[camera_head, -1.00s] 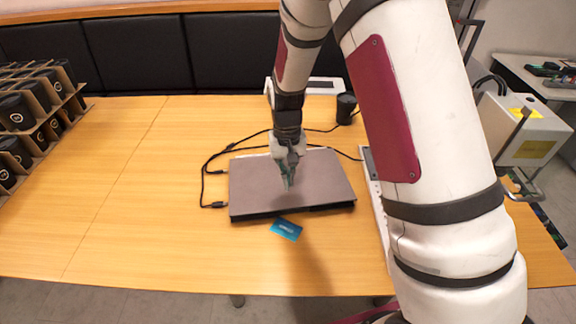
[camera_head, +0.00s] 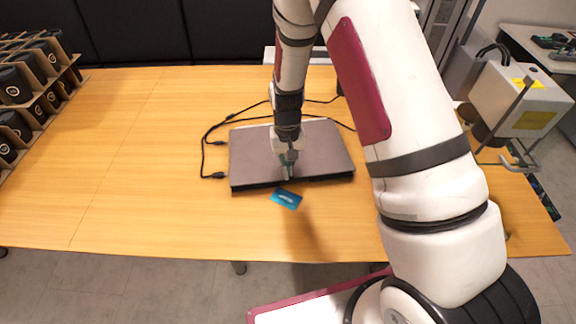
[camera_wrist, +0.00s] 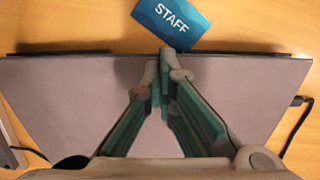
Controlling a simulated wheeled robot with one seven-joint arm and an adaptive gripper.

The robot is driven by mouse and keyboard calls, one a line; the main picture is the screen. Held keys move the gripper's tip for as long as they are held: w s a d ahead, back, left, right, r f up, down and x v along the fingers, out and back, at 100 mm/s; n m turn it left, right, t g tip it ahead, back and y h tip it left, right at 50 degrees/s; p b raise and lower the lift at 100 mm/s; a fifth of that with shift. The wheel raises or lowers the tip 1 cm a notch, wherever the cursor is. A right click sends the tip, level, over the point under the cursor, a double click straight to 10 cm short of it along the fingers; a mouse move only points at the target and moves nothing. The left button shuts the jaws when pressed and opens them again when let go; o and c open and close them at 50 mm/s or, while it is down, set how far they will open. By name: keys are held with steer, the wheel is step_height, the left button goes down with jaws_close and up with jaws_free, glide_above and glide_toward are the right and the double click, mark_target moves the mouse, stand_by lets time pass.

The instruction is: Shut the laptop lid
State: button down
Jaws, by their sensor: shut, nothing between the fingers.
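The laptop (camera_head: 252,154) lies on the wooden table in the head view, its grey lid down over the base. A thin dark gap shows along the front edge, and I cannot tell whether the lid is pressed fully flat. My gripper (camera_head: 289,177) is shut and empty, pointing down at the lid near its front edge. In the wrist view the lid (camera_wrist: 60,95) fills most of the picture, and the closed fingertips (camera_wrist: 163,62) are over its edge. Whether they touch the lid is unclear.
A blue card marked STAFF (camera_head: 286,199) lies on the table just in front of the laptop. Black cables (camera_head: 208,150) run along the laptop's left side. A rack of dark cups (camera_head: 35,90) stands at far left. The table's left middle is clear.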

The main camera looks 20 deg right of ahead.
steer(key=f, duration=0.2)
steer(key=shift+s+f+b, duration=0.2)
steer(key=shift+f+b, duration=0.15)
steer(key=shift+b, duration=0.05)
steer(key=shift+s, duration=0.1)
steer(key=shift+f, duration=0.1)
step_height(320, 180, up, 15)
steer(key=p, duration=0.2)
steer(key=s+d+r+t, duration=0.15)
steer(key=s+r, duration=0.25)
steer(key=r, duration=0.5)
steer(key=s+d+r+t, duration=0.15)
steer(key=s+r, duration=0.25)
steer(key=r, duration=0.5)
steer(key=s+d+r+t, duration=0.1)
steer(key=s+r, duration=0.2)
steer(key=s, duration=0.4)
steer(key=s+d+r+n+t, duration=0.1)
steer(key=s+r, duration=0.3)
steer(key=s, duration=0.4)
steer(key=shift+s+t, duration=0.3)
steer(key=shift+t, duration=0.3)
